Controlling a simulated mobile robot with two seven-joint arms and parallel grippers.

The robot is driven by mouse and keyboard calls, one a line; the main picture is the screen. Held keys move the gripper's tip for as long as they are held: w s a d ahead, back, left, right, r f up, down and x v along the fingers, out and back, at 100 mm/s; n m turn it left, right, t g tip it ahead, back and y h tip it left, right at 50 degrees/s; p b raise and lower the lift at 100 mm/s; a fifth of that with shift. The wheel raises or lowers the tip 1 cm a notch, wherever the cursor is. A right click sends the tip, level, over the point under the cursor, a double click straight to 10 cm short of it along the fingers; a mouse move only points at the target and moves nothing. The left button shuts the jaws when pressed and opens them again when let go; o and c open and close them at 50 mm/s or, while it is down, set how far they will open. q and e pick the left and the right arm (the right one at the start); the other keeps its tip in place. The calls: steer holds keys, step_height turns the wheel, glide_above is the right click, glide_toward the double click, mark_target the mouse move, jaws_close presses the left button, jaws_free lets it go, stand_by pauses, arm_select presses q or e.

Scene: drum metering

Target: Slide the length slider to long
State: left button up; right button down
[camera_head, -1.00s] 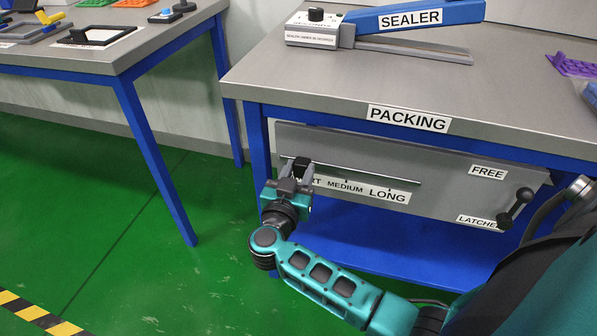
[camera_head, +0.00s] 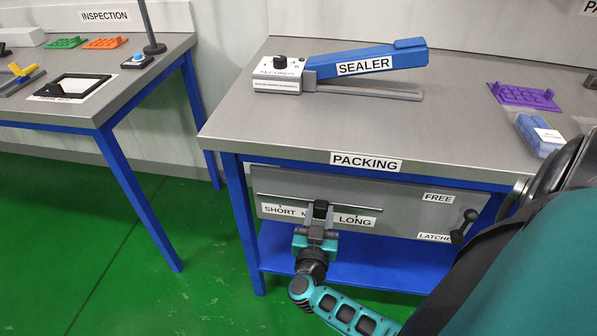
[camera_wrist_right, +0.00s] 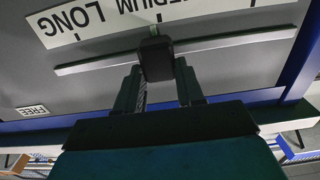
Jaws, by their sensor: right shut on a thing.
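The black slider knob (camera_head: 320,206) sits on a thin rail (camera_head: 275,197) across the grey panel under the packing table. The label strip (camera_head: 352,221) below the rail reads SHORT, a mostly hidden MEDIUM, and LONG. The knob is over the MEDIUM part, left of LONG. My right gripper (camera_head: 319,221) is shut on the knob from the front. In the right wrist view, which is upside down, the knob (camera_wrist_right: 156,60) is between the fingers (camera_wrist_right: 158,82), near the MEDIUM tick, with LONG to the left. My left gripper is not in view.
A latch lever (camera_head: 463,226) with FREE and LATCHED labels is at the panel's right end. The rail toward LONG looks clear. Above are the blue sealer (camera_head: 370,62), a purple tray (camera_head: 522,96) and a blue pack (camera_head: 540,137). The inspection table (camera_head: 145,85) stands left.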

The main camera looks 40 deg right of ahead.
mark_target(361, 204)
steer(key=s+d+p, duration=0.1)
steer(key=s+d, duration=0.1)
steer(key=s, duration=0.1)
steer(key=s+d+p, duration=0.2)
steer(key=s+d, duration=0.1)
steer(key=shift+s+d, duration=0.15)
steer(key=shift+s, duration=0.05)
steer(key=shift+s+d, duration=0.4)
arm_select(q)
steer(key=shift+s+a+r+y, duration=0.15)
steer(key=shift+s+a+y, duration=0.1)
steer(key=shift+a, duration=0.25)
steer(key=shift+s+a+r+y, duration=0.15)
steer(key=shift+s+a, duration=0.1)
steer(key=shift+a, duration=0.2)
arm_select(e)
steer(key=shift+f, duration=0.1)
steer(key=shift+s+d, duration=0.1)
steer(key=c, duration=0.7)
jaws_free()
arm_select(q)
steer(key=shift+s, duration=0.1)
